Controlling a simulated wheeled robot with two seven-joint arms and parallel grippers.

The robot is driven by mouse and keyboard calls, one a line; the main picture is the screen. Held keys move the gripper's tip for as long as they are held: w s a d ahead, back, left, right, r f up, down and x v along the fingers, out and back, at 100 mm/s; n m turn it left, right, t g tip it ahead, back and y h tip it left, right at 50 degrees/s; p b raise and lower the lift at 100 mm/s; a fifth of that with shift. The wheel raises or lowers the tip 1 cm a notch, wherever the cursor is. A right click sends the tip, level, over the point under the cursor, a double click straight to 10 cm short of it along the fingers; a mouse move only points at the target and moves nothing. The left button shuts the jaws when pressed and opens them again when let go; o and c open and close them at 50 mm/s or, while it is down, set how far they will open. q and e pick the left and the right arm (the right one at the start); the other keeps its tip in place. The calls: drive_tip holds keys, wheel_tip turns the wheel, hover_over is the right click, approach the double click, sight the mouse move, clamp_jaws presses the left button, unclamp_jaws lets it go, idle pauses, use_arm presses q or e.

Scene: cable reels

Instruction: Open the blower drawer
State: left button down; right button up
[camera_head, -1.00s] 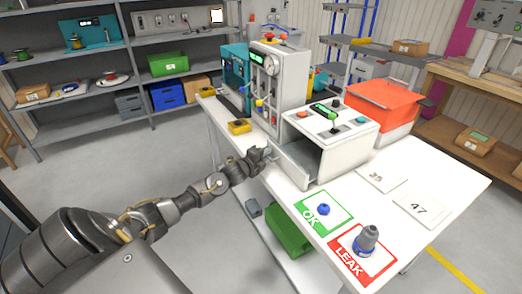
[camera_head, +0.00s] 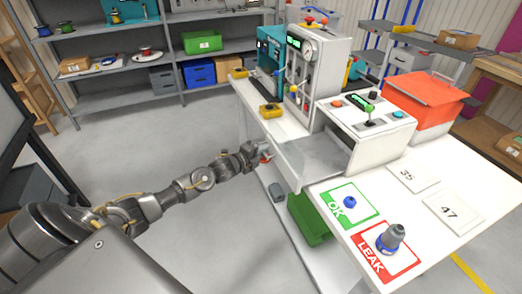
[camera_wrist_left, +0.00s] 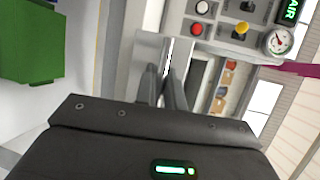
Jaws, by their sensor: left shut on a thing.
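The blower (camera_head: 372,128) is a white box on the white table, with a green display, a lever and coloured buttons on top. Its grey drawer (camera_head: 312,160) sticks out of the open front toward the left, and the part of it that I see is empty. My left gripper (camera_head: 264,154) is at the drawer's outer end, shut on its handle. In the left wrist view, the two dark fingers (camera_wrist_left: 166,88) close around the metal handle (camera_wrist_left: 168,62). The fingertip contact is partly hidden. My right gripper is in neither view now.
A white and teal test unit (camera_head: 316,68) and a yellow block (camera_head: 270,111) stand behind the drawer. Green OK (camera_head: 363,211) and red LEAK (camera_head: 404,262) mats lie in front. A green bin (camera_head: 308,220) sits below. Floor left of the table is clear.

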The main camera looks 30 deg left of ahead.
use_arm(q)
drive_tip(key=c, duration=1.8)
unclamp_jaws()
drive_tip(key=b+v, duration=0.1)
drive_tip(key=v, duration=1)
